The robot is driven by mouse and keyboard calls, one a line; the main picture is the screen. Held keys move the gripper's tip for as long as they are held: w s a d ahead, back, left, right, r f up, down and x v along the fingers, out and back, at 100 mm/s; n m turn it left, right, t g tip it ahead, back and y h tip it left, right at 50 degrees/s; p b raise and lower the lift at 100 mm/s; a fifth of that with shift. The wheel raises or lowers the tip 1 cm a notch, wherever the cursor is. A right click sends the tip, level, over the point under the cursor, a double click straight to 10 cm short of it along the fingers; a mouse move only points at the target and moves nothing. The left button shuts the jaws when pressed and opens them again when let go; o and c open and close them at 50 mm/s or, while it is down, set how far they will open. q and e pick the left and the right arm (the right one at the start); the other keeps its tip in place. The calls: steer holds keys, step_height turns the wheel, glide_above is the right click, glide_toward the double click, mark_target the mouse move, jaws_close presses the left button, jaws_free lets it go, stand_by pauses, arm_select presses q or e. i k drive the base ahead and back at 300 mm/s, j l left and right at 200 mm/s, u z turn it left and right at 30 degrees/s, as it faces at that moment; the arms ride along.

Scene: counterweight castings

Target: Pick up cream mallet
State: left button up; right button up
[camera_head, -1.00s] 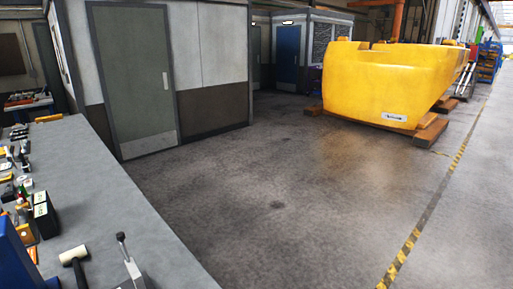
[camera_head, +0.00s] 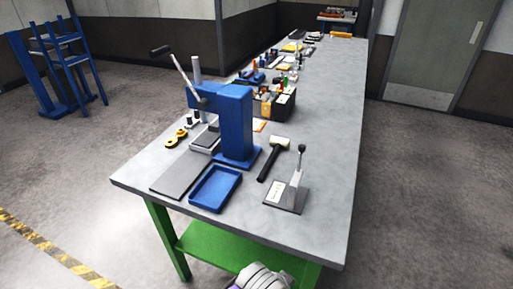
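The cream mallet (camera_head: 280,142) lies on the grey workbench top, near its front end. Its cream head points to the back right and its dark handle runs toward the front left. It lies just right of the blue press and behind the lever tool. Nothing covers it.
A blue lever press (camera_head: 236,122) stands left of the mallet, with a blue tray (camera_head: 215,187) in front. A lever tool on a plate (camera_head: 288,195) stands close to the mallet's front right. A black box (camera_head: 273,106) stands behind. The bench's right side is clear.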

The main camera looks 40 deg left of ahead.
mark_target(278, 142)
steer(key=i+l+u, duration=0.15)
steer(key=l+u, duration=0.15)
steer(key=i+l+u, duration=0.1)
steer(key=l+u, duration=0.55)
steer(key=i+l+u, duration=0.35)
steer(key=l, duration=0.35)
steer(key=i+l, duration=0.15)
steer(key=i, duration=0.2)
steer(key=i+l, duration=0.15)
steer(key=i, duration=0.25)
